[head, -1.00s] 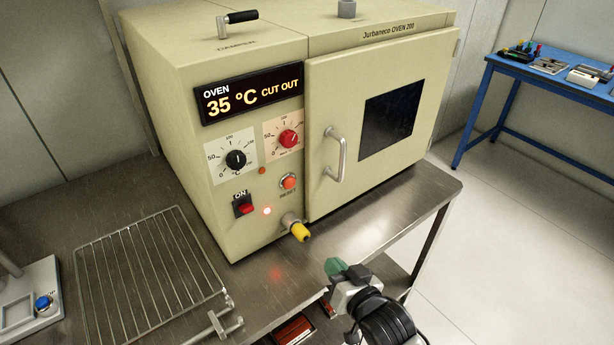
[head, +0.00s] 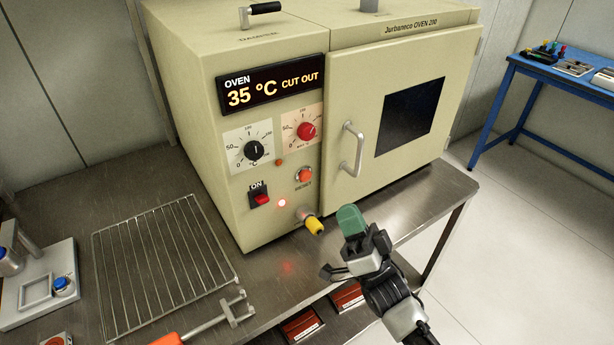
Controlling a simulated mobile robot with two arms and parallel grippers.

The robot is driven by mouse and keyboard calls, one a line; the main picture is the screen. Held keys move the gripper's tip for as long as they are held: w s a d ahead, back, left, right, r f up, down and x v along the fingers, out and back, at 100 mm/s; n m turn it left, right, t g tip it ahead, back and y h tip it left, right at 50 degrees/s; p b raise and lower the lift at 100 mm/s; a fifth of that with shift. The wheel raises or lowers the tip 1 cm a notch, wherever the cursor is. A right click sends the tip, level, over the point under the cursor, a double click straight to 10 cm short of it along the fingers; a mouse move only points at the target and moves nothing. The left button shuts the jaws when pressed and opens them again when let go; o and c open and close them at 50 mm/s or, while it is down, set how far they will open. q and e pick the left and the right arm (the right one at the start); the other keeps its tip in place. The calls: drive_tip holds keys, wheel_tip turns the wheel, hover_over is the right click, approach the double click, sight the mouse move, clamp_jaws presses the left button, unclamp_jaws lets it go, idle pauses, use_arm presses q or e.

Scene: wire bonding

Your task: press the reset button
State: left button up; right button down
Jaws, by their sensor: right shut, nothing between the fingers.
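The reset button (head: 304,175) is an orange-red round button in a metal ring on the oven's front panel, left of the door handle, with a small label below it. The oven (head: 234,200) is beige, and its display (head: 272,83) reads 35 °C CUT OUT. My right gripper (head: 349,217) has a green fingertip and points up toward the oven front. It is shut and empty, below and right of the reset button and apart from it. My left gripper is not in view.
A yellow-tipped knob (head: 314,226) sticks out below the button. The door handle (head: 352,150) projects to its right. A red ON switch (head: 261,199) is to the left. A wire rack (head: 165,262) lies on the steel bench (head: 130,172). A blue table (head: 512,110) stands at far right.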

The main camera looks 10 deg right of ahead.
sight(306, 176)
drive_tip(key=w+b, duration=0.1)
drive_tip(key=w, duration=0.1)
drive_tip(key=w+a+b, duration=0.1)
drive_tip(key=w, duration=0.1)
drive_tip(key=w+a+b, duration=0.1)
drive_tip(key=w, duration=0.2)
drive_tip(key=shift+a+f, duration=0.1)
drive_tip(key=shift+a, duration=0.15)
drive_tip(key=shift+w+a+b, duration=0.25)
drive_tip(key=shift+w+b, duration=0.05)
drive_tip(key=shift+w, duration=0.35)
idle(1.6)
drive_tip(key=shift+w+a, duration=0.15)
drive_tip(key=shift+w, duration=0.25)
drive_tip(key=shift+w+a+b, duration=0.15)
drive_tip(key=shift+w+b, duration=0.25)
idle(0.5)
drive_tip(key=shift+s, duration=0.2)
drive_tip(key=shift+s+d+p, duration=0.3)
drive_tip(key=shift+s+p, duration=0.15)
drive_tip(key=shift+s, duration=0.2)
